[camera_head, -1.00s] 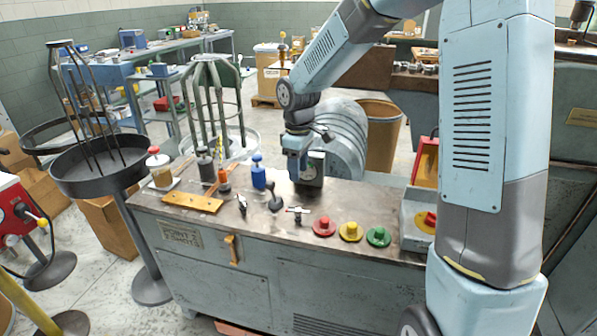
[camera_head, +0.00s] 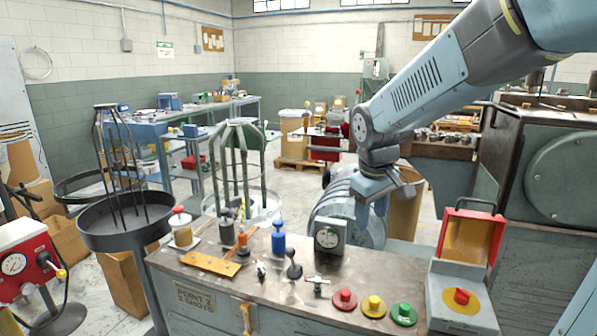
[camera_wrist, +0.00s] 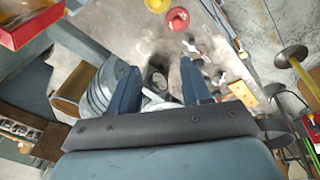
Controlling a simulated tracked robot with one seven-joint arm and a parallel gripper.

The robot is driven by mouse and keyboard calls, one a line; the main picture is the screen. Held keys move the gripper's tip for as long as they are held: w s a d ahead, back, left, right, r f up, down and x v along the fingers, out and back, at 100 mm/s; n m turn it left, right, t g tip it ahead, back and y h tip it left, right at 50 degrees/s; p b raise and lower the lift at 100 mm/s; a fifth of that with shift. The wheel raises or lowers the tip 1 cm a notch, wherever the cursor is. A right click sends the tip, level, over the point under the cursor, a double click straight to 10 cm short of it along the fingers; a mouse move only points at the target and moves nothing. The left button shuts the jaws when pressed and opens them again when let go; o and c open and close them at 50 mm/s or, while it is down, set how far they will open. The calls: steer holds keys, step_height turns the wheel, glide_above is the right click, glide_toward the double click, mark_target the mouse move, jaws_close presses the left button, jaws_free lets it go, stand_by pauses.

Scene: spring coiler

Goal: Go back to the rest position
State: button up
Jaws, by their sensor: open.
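My arm reaches in from the upper right of the head view.
A control box with an open red lid (camera_head: 470,236) stands right. A wire reel stand (camera_head: 125,220) is left. Ribbed housing (camera_head: 345,208) sits behind.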

steer(key=s+d+r+m+t, duration=0.1)
steer(key=s+d+r+m, duration=0.1)
steer(key=s, duration=0.6)
steer(key=s+d+r+m+t, duration=0.2)
steer(key=s+d+r+m, duration=0.1)
steer(key=s, duration=0.5)
steer(key=d+m, duration=0.1)
steer(key=d, duration=0.1)
steer(key=shift+d+r+m+y, duration=0.25)
steer(key=shift+d+m+y, duration=0.05)
steer(key=shift+d+y, duration=0.1)
steer(key=shift+s, duration=0.1)
steer(key=shift+c, duration=0.2)
stand_by(0.5)
